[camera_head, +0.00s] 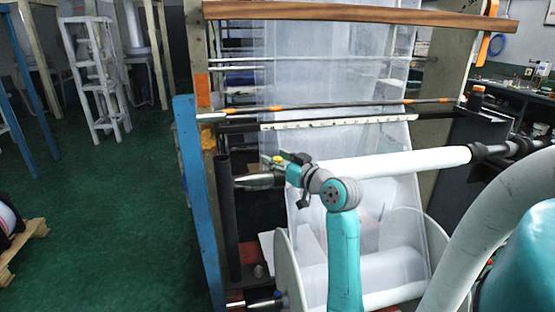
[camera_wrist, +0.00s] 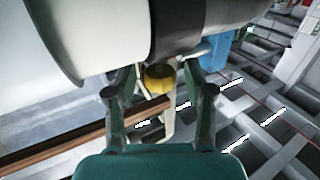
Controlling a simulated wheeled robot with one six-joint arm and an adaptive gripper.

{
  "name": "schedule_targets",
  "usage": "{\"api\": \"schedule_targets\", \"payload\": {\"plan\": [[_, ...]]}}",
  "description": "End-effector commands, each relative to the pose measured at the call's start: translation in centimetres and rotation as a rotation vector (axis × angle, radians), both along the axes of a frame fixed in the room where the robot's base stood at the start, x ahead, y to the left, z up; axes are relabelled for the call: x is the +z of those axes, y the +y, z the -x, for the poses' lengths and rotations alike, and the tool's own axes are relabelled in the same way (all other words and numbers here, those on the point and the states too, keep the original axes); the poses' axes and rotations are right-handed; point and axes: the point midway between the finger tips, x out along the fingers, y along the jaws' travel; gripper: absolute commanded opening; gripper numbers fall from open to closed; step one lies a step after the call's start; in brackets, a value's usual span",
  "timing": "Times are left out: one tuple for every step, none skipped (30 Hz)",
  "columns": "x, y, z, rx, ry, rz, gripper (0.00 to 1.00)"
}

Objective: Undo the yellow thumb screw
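The yellow thumb screw (camera_wrist: 158,78) sits against the dark collar (camera_wrist: 187,28) beside the white roll (camera_wrist: 95,35) in the wrist view. My gripper (camera_wrist: 157,83) has its two fingers apart, one on each side of the screw. Gaps seem to show between fingers and screw, and I see no clear contact. In the head view a small yellow spot, apparently the screw (camera_head: 279,159), shows above the metal shaft end (camera_head: 258,181) at the roll's left. My wrist is right beside it; my fingertips are hard to make out there.
The white roll (camera_head: 402,163) runs rightward to a dark shaft (camera_head: 490,151). A blue post (camera_head: 197,190) and a dark upright tube (camera_head: 227,215) stand left. A larger film reel (camera_head: 290,275) is below. Green floor (camera_head: 110,220) is open at left.

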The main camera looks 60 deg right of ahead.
Motion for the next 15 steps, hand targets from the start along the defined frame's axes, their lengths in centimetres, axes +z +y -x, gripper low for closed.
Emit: {"api": "schedule_targets", "payload": {"plan": [[0.0,0.0,0.0,0.0,-0.001,0.0,0.53],[0.1,0.0,0.0,0.0,-0.001,0.0,0.53],[0.2,0.0,0.0,0.0,-0.001,0.001,0.53],[0.3,0.0,0.0,0.0,-0.001,0.002,0.53],[0.5,0.0,0.0,0.0,-0.001,0.002,0.53],[0.9,0.0,0.0,0.0,-0.002,0.003,0.53],[1.2,0.0,0.0,0.0,-0.003,0.004,0.53],[1.6,0.0,0.0,0.0,-0.003,0.006,0.53],[2.3,0.0,0.0,0.0,-0.003,0.006,0.53],[2.8,0.0,0.0,0.0,-0.003,0.006,0.53],[3.3,0.0,0.0,0.0,-0.004,0.006,0.53],[4.1,0.0,0.0,0.001,-0.003,0.006,0.53],[4.6,0.0,0.0,0.0,-0.003,0.005,0.53],[5.2,0.0,0.0,0.0,-0.004,0.006,0.53],[5.8,0.0,0.0,0.0,-0.002,0.005,0.53]]}}
